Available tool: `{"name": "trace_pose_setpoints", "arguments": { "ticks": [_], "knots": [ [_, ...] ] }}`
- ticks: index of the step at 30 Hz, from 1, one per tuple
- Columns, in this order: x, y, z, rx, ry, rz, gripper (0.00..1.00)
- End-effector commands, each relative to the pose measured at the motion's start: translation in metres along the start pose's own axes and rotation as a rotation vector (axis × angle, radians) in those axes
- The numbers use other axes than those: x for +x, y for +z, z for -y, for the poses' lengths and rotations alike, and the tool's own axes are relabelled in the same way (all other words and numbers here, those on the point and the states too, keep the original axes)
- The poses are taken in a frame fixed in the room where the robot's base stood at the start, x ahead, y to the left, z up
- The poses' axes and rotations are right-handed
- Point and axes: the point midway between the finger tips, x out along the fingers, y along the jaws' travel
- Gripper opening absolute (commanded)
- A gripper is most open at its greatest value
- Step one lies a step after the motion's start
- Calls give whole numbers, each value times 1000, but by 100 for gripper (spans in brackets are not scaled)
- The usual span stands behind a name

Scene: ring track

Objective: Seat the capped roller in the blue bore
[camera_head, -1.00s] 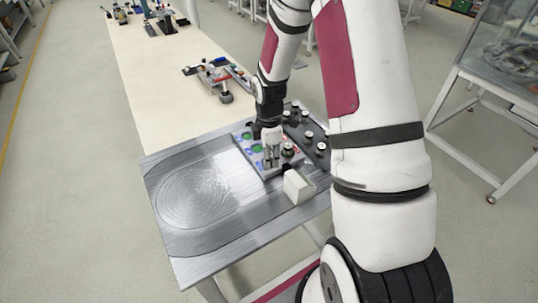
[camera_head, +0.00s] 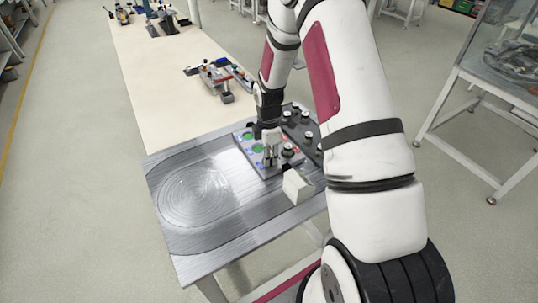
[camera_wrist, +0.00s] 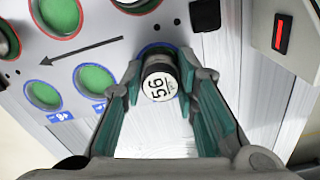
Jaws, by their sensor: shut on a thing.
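My gripper (camera_wrist: 162,76) is shut on the capped roller (camera_wrist: 160,82), which has a dark rim and a white cap face with a printed number. In the wrist view the roller stands over a blue-ringed spot (camera_wrist: 153,47) at the edge of the pale bore plate (camera_wrist: 62,70). The roller and fingers cover most of that spot, so I cannot tell whether the roller is inside it. Two more blue-ringed bores with green floors, one of them (camera_wrist: 93,79), lie to the left. In the head view my gripper (camera_head: 270,150) is over the plate, and the roller is hard to make out.
A dark rack (camera_head: 310,139) with several rollers stands to the right of the plate. A white block (camera_head: 297,186) sits just in front. Red-ringed bores (camera_wrist: 60,15) lie beyond the blue ones. The metal tabletop's left side (camera_head: 195,195) is clear.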

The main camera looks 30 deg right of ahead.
Motion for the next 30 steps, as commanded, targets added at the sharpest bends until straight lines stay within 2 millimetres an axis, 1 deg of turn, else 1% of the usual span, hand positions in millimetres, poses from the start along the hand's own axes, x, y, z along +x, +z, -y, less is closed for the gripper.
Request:
{"name": "trace_pose_setpoints", "arguments": {
  "ticks": [2, 3, 5, 13, 17, 20, 30],
  "knots": [
    [3, 0, 0, 0, -1, 0, 0],
    [3, 0, 0, 0, -1, 0, 34],
    [2, 0, 0, 0, -1, 0, 48],
    [2, 0, 0, 0, -1, 0, 48],
    [-4, 0, 0, 0, 2, 0, 48],
    [-15, 0, -1, 1, 3, -1, 48],
    [-83, 0, -2, 1, 4, 0, 48]
  ]
}}
